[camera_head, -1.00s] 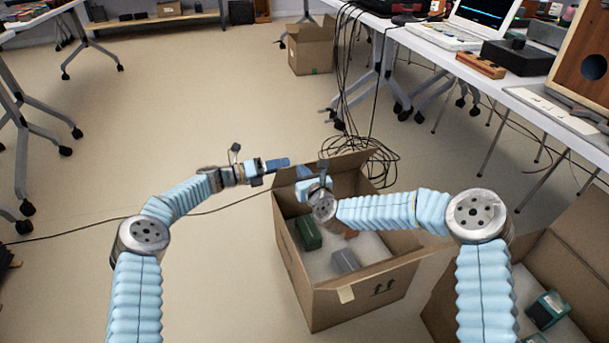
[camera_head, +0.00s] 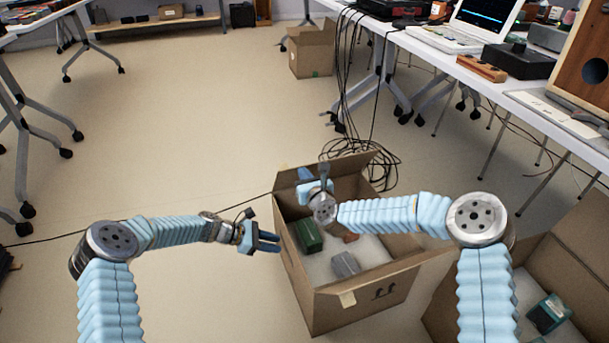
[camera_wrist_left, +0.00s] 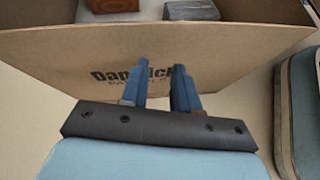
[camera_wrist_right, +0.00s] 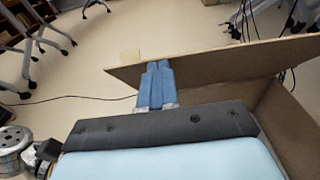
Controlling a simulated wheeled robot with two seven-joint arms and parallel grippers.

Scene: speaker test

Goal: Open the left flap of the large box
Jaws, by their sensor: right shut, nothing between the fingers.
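The large box (camera_head: 335,310) is open-topped cardboard, in front of me in the head view. A green block (camera_head: 307,235) and a grey block (camera_head: 345,264) lie inside on white padding. My left gripper (camera_head: 270,242) is outside the box's left wall, its fingers apart and empty, pointing at it. The left wrist view shows the fingers (camera_wrist_left: 158,88) in front of a printed cardboard wall (camera_wrist_left: 225,60); contact is unclear. My right gripper (camera_head: 303,176) is at the box's far left corner. In the right wrist view, its closed fingers (camera_wrist_right: 155,82) are by a cardboard flap (camera_wrist_right: 220,65). I cannot clearly make out the left flap.
Another open box (camera_head: 580,255) stands at the lower right, holding a green item (camera_head: 547,313). Black cables (camera_head: 375,165) lie coiled behind the large box. A table (camera_head: 455,48) with electronics runs along the right.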

